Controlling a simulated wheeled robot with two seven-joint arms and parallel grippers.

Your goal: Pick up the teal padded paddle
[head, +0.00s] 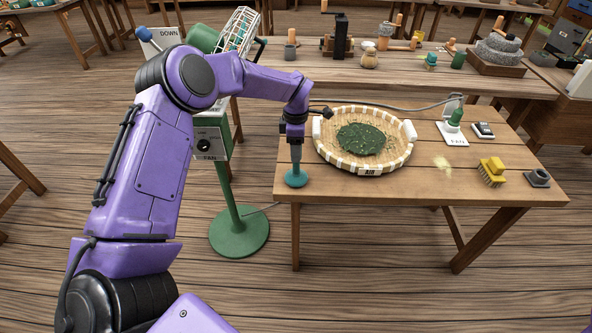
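The teal padded paddle (296,179) is at the left front corner of the wooden table, upright, with its round pad down and its grey handle pointing up. The pad looks to be on or just above the tabletop. My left gripper (295,138) points straight down over the paddle, at the upper end of the handle. The gripper hides the handle's top, and I cannot see whether its fingers are closed on it. My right gripper is not in view.
A round woven basket (328,152) with dark green leaves (361,139) stands just right of the paddle. A green fan stand (239,231) is left of the table.

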